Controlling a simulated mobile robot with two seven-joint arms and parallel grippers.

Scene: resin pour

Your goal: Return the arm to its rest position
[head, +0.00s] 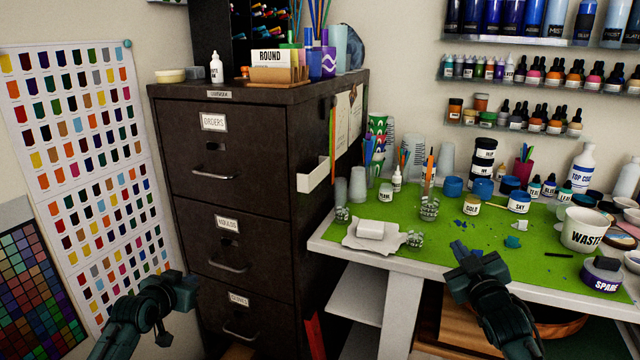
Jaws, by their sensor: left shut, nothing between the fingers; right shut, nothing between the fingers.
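My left gripper (181,291) is at the lower left, in front of the dark filing cabinet (229,150). It is shut and empty, apart from the cabinet's drawers as far as I can tell. My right gripper (460,250) is at the lower right, in front of or over the front edge of the table with the green mat (388,258). It is also shut and holds nothing. Its exact height above the mat is hard to tell.
The cabinet's drawers are closed. The mat holds a white block (370,229) on a crumpled sheet, a GOLD jar (472,208), a SKY jar (519,202), a WASTE cup (584,230) and a SPARE jar (601,275). Cups and bottles crowd the back.

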